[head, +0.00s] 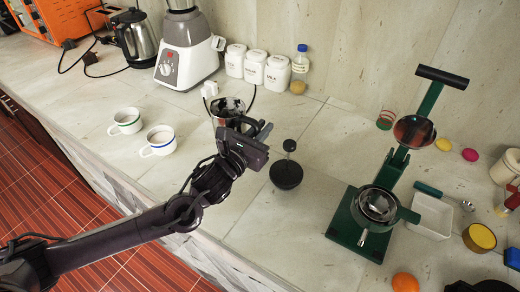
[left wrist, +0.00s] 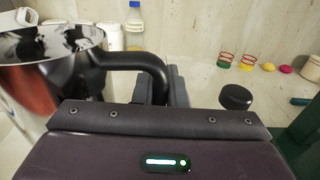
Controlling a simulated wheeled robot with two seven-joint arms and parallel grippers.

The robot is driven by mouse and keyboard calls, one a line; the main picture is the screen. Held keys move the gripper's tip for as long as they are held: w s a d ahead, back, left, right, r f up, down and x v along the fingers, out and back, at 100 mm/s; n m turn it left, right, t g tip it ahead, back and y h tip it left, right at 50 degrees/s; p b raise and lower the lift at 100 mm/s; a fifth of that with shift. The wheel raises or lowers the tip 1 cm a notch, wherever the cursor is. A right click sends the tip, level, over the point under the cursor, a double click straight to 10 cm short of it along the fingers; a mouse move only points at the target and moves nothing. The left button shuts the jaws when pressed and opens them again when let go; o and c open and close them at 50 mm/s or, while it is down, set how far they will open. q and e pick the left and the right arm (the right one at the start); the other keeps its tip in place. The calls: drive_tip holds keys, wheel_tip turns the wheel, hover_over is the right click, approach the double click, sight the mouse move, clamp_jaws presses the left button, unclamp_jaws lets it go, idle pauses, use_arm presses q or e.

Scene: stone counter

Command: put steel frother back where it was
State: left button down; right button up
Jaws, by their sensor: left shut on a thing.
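The steel frother (head: 224,117) is an open shiny metal jug with a black handle, behind my left gripper in the head view. My left gripper (head: 259,130) is shut on the frother's handle. In the left wrist view, the frother (left wrist: 40,75) is upright at the left, and its black handle (left wrist: 145,62) runs to the gripper's fingers (left wrist: 178,88). The gripper hides the frother's lower part, so I cannot tell whether its base touches the counter. My right gripper is not clearly in view.
A black lid with a knobbed rod (head: 287,173) stands right of the gripper. Two cups (head: 126,122) (head: 160,141) stand left. White canisters (head: 254,67) and a blender (head: 188,48) are behind. A green press (head: 372,208) stands right. Bare counter lies between lid and press.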

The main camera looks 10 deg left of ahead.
use_arm(q)
wheel_tip(320, 180, down, 8)
drive_tip(key=shift+r, duration=0.1)
use_arm(e)
drive_tip(key=shift+s+a+r, duration=0.1)
drive_tip(key=shift+a+r, duration=0.15)
drive_tip(key=shift+a, duration=0.2)
use_arm(q)
drive_tip(key=c, duration=1.9)
unclamp_jaws()
drive_tip(key=shift+f, duration=0.2)
drive_tip(key=o, duration=0.4)
use_arm(e)
drive_tip(key=shift+d, duration=0.3)
